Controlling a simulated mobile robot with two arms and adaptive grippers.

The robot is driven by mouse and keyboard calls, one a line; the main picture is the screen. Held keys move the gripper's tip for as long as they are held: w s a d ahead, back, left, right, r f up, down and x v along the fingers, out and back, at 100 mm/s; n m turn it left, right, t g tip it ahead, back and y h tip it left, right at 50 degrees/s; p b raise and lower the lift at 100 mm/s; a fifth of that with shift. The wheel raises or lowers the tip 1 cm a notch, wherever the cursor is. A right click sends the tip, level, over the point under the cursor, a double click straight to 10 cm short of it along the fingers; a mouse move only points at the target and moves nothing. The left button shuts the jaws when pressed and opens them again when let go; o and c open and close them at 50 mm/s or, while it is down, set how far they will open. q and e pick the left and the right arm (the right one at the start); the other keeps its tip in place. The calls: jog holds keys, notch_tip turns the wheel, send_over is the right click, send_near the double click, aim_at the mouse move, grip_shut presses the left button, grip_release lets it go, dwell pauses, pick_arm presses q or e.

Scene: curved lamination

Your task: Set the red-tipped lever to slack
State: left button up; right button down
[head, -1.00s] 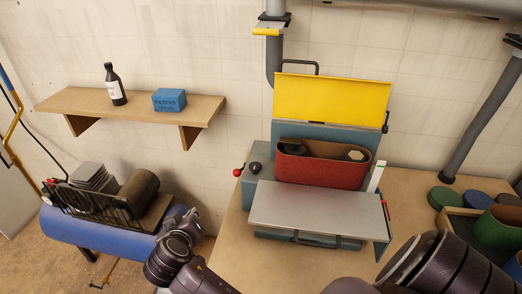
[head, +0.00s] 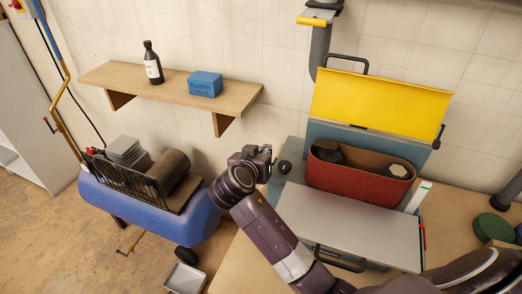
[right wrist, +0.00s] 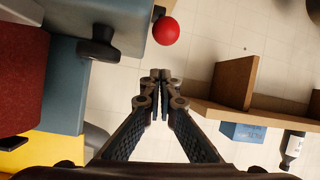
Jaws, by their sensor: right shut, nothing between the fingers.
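The lever's red ball tip (right wrist: 166,31) shows in the right wrist view, beside the blue-grey machine housing (right wrist: 64,75). In the head view my right gripper hides it. My right gripper (right wrist: 161,76) is shut and empty; its fingertips are a little below the red ball in the wrist picture, with a visible gap. In the head view the right gripper (head: 263,152) is at the left side of the machine, near a black knob (head: 285,167). That black knob (right wrist: 98,43) also shows in the wrist view. My left gripper is not in view.
The machine has a raised yellow lid (head: 378,105), a red curved tub (head: 358,181) and a grey plate (head: 350,225). A wooden shelf (head: 165,88) holds a bottle (head: 152,65) and blue box (head: 205,84). A blue tank (head: 150,213) stands on the floor at left.

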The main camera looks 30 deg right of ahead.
jog(key=shift+s+a+f, duration=0.6)
jog(key=shift+s+f, duration=0.2)
jog(key=shift+f, duration=0.05)
jog(key=shift+s+a+f, duration=0.15)
jog(key=shift+s, duration=0.05)
jog(key=shift+f, duration=0.2)
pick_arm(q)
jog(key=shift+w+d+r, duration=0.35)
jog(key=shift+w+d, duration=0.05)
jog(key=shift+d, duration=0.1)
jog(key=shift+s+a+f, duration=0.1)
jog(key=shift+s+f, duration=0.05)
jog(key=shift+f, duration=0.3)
pick_arm(e)
jog(key=shift+s+a+f, duration=0.35)
jog(key=shift+a+f, duration=0.1)
jog(key=shift+f, duration=0.15)
